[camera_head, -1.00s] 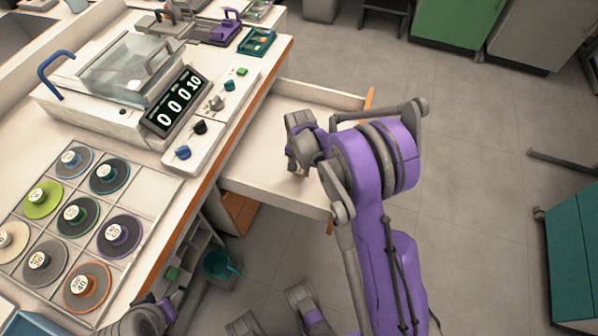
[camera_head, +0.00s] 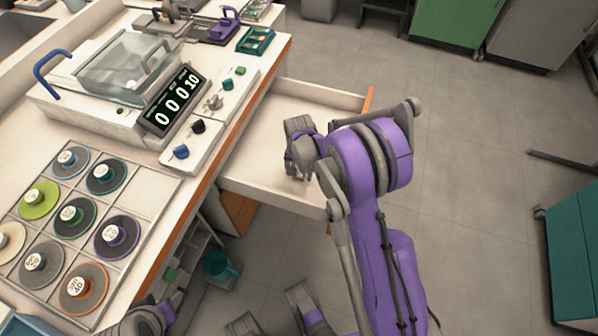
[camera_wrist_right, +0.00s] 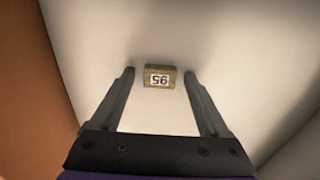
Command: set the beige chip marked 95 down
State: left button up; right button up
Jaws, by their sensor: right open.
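The beige chip marked 95 (camera_wrist_right: 159,77) lies on the pale floor of the open drawer (camera_wrist_right: 120,30) in the right wrist view. Its number reads upside down there. My right gripper (camera_wrist_right: 160,85) is open, with one finger on each side of the chip and a visible gap on both sides. In the head view my right gripper (camera_head: 298,172) reaches down into the drawer (camera_head: 260,165), and the chip cannot be made out there. My left gripper cannot be clearly made out; some of my grey and purple parts show at the bottom edge.
On the bench left of the drawer are a machine with a glass lid (camera_head: 125,70), a display reading 0 0 0 10 (camera_head: 174,100) and a tray of several round discs (camera_head: 150,190). The drawer's walls stand close around my right gripper. Open floor (camera_head: 470,170) lies to the right.

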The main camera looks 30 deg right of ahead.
aim_at(299, 175)
jog(key=shift+r, duration=0.3)
jog(key=s+a+r+n+t+p, duration=0.1)
jog(key=s+a+r, duration=0.1)
jog(key=r, duration=0.7)
jog(key=s+a+r+n+p, duration=0.1)
jog(key=s+a+r+p, duration=0.15)
jog(key=r, duration=0.55)
jog(key=s+a+r+n+t, duration=0.1)
jog(key=s+a+n+t, duration=0.1)
jog(key=s, duration=0.7)
jog(key=s+a+r+n+t+b, duration=0.1)
jog(key=s+a+r+n, duration=0.1)
jog(key=s+n, duration=0.4)
jog(key=s+a, duration=0.1)
jog(key=s, duration=0.2)
jog(key=shift+s+a+t, duration=0.4)
jog(key=shift+d+r, duration=0.1)
jog(key=shift+d, duration=0.05)
